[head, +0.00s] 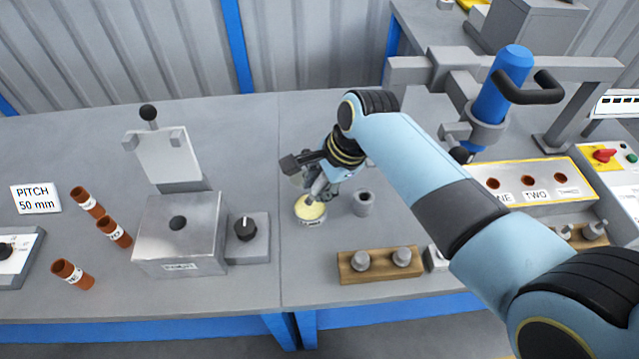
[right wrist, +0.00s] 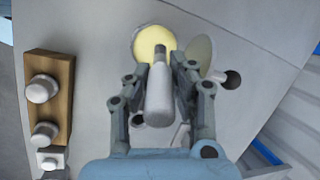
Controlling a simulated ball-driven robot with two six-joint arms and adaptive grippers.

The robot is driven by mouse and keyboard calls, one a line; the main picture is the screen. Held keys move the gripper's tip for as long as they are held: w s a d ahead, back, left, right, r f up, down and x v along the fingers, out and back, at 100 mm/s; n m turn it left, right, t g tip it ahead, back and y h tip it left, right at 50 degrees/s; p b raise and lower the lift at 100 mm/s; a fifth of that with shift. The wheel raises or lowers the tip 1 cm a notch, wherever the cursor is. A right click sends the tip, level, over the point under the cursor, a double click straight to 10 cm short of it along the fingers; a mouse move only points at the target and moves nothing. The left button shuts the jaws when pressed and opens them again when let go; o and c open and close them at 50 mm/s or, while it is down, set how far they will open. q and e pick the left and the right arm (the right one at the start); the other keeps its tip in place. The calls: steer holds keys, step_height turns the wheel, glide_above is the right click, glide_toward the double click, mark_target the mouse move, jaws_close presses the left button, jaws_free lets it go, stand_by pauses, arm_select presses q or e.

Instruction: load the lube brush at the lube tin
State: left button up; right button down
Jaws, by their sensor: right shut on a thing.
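The lube tin (head: 311,209) is a small round open tin with pale yellow content, standing on the bench left of my right arm. In the right wrist view the yellow face of the tin (right wrist: 151,43) shows at the top middle. My right gripper (head: 320,187) is just above and behind the tin, shut on the lube brush. In the right wrist view the brush (right wrist: 158,92) has a thick pale grey handle between the fingers, and its darker end overlaps the yellow. I cannot tell whether its tip touches the lube. My left gripper is out of view.
A grey cup (head: 363,203) stands right of the tin. A wooden block (head: 372,277) with two grey knobs lies in front right. A metal box (head: 180,238) with a dial unit (head: 247,240) stands left.

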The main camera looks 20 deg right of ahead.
steer(key=shift+f+b, duration=0.3)
steer(key=shift+f, duration=0.3)
stand_by(0.9)
steer(key=shift+f+p, duration=0.1)
steer(key=shift+p, duration=0.2)
stand_by(1.4)
step_height(320, 180, up, 5)
steer(key=p, duration=0.6)
steer(key=shift+r+p, duration=0.8)
steer(key=shift+r, duration=0.35)
steer(key=shift+f, duration=0.1)
steer(key=shift+s, duration=0.1)
